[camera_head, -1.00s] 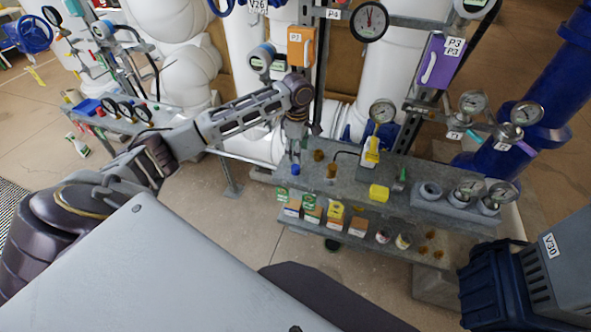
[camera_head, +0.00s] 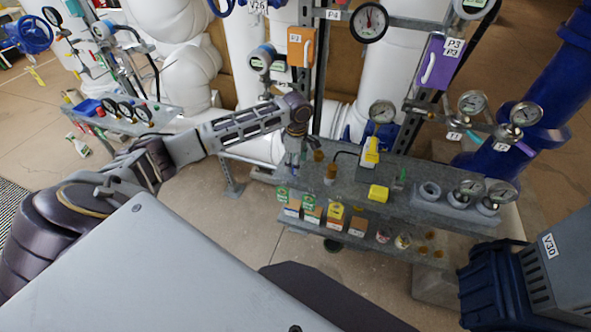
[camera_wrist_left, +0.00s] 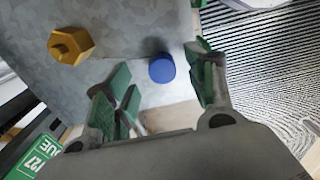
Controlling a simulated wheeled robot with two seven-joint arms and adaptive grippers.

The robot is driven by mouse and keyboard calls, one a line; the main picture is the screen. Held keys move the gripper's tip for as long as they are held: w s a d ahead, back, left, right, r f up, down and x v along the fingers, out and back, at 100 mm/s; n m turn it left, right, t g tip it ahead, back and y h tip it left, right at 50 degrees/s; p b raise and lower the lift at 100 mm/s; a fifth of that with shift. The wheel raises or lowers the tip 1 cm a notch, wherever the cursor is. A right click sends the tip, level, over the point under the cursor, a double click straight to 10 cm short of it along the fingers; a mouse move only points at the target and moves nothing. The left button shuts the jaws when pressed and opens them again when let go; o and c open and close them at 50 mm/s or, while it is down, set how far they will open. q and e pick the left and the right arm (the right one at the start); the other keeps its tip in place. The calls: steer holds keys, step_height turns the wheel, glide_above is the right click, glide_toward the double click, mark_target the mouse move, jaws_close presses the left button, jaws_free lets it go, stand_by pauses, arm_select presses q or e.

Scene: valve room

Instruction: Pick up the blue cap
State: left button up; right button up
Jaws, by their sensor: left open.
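The blue cap (camera_wrist_left: 162,68) is a small round blue piece on the grey metal shelf. In the left wrist view it lies between the two green-padded fingers of my left gripper (camera_wrist_left: 162,88), nearer their tips, with a gap on both sides. The fingers are spread and hold nothing. In the head view my left gripper (camera_head: 293,160) points down over the left end of the upper shelf (camera_head: 330,188). It hides most of the cap there. My right gripper is out of view.
A brass hex fitting (camera_wrist_left: 70,46) stands left of the cap in the left wrist view. A yellow block (camera_head: 378,192) and gauges (camera_head: 468,190) stand farther right on the shelf. Small boxes (camera_head: 312,214) line the lower shelf.

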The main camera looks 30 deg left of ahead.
arm_select(q)
steer(key=shift+s+f, duration=0.1)
steer(key=shift+f, duration=1.4)
steer(key=shift+c, duration=0.5)
steer(key=c, duration=0.8)
